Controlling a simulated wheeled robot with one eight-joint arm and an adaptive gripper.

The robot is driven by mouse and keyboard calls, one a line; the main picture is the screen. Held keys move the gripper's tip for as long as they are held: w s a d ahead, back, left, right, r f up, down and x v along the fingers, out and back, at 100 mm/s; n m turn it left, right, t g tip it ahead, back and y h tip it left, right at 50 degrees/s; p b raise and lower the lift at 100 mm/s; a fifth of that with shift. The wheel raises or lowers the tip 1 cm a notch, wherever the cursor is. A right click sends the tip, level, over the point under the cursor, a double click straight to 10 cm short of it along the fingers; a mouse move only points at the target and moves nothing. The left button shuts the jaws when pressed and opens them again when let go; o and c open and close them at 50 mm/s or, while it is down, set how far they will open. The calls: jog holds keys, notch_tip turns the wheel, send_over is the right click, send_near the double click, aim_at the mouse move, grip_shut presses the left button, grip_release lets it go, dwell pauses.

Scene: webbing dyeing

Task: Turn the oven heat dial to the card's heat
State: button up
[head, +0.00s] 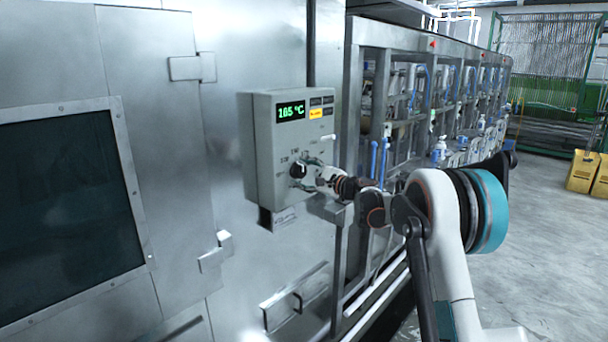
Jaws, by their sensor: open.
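The oven heat dial (298,171) is a black knob low on the front of a grey control box (262,150). The box is fixed to the steel oven wall. Its green display (291,111) reads what looks like 185 °C, with a small yellow label (316,113) beside it. Small scale marks around the dial are too fine to read fully. My gripper (308,174) is open at the dial, coming from the right. I cannot tell whether its fingers touch the knob.
The oven door with a dark window (70,205) is at left, with steel latches (192,68) beside it. A metal handle bracket (295,298) sticks out below the box. A machine frame (440,95) runs back at right. Yellow containers (584,171) stand on open floor at far right.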

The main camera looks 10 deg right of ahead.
jog(key=v, duration=1.2)
jog(key=shift+a, duration=0.1)
jog(key=s+a+f+n+g+h+b, duration=0.1)
jog(key=s+a+f+n+g+b, duration=0.15)
jog(key=s+a, duration=0.45)
jog(key=s+a+f+n+g+h+b, duration=0.1)
jog(key=s+a+f+n+g+b, duration=0.2)
jog(key=s, duration=0.8)
jog(key=s+a+f+n+g+b, duration=0.1)
jog(key=s+a+f+n+b, duration=0.25)
jog(key=s, duration=0.55)
jog(key=s+d+f+n+h, duration=0.2)
jog(key=s+f+n+h, duration=0.1)
jog(key=s, duration=0.5)
jog(key=s+d+f+n+h+b, duration=0.1)
jog(key=s+d+f+n+h, duration=0.1)
jog(key=s+f, duration=0.2)
jog(key=s+d+f+n+h+b, duration=0.1)
jog(key=s+d+f+n+h, duration=0.1)
jog(key=s, duration=0.9)
jog(key=shift+s+d+f+n+g+h, duration=0.3)
jog(key=shift+f+n+g+h, duration=0.15)
jog(key=shift+f+n+h, duration=0.4)
